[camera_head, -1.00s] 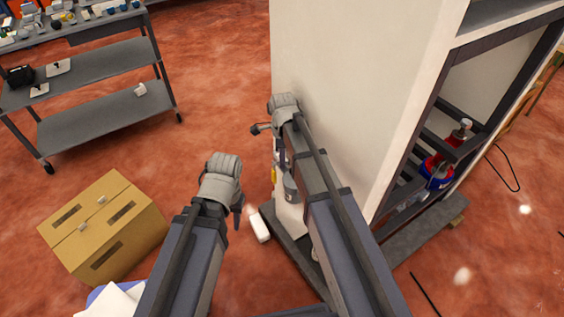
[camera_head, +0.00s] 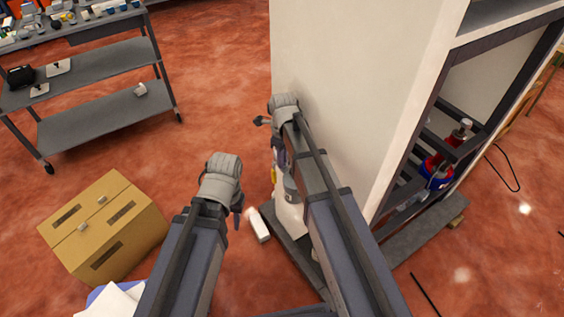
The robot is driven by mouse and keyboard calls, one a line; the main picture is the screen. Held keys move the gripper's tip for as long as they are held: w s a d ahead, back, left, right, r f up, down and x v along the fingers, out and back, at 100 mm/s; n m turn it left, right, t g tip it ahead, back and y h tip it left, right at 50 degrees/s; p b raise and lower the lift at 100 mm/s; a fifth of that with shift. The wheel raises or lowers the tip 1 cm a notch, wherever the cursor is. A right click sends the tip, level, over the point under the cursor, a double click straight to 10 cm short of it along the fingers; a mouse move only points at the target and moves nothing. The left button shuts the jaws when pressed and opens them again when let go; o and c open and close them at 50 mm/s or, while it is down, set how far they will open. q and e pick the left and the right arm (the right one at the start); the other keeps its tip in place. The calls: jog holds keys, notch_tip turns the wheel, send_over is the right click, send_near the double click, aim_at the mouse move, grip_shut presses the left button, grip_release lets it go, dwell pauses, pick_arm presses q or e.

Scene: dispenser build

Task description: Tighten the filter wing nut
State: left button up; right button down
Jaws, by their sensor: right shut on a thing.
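My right gripper (camera_head: 264,121) is at the left side of the tall white cabinet (camera_head: 350,80), beside the fittings mounted there. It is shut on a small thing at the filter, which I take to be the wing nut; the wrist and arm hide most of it. A grey-white filter part (camera_head: 290,187) with a yellow piece (camera_head: 274,174) shows below, partly behind my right arm. My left gripper (camera_head: 238,213) hangs in the air left of the cabinet, apart from it. Its fingers point down and are too small to tell open from shut.
A cardboard box (camera_head: 125,240) stands on the red floor at lower left. A grey shelf cart (camera_head: 105,105) with small items is at upper left. A white block (camera_head: 259,226) lies near the cabinet's dark base. The floor between cart and cabinet is clear.

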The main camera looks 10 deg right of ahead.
jog(key=shift+m, duration=0.6)
jog(key=shift+m, duration=1.7)
jog(key=c, duration=1.1)
grip_release()
jog(key=shift+c, duration=0.2)
grip_shut()
grip_release()
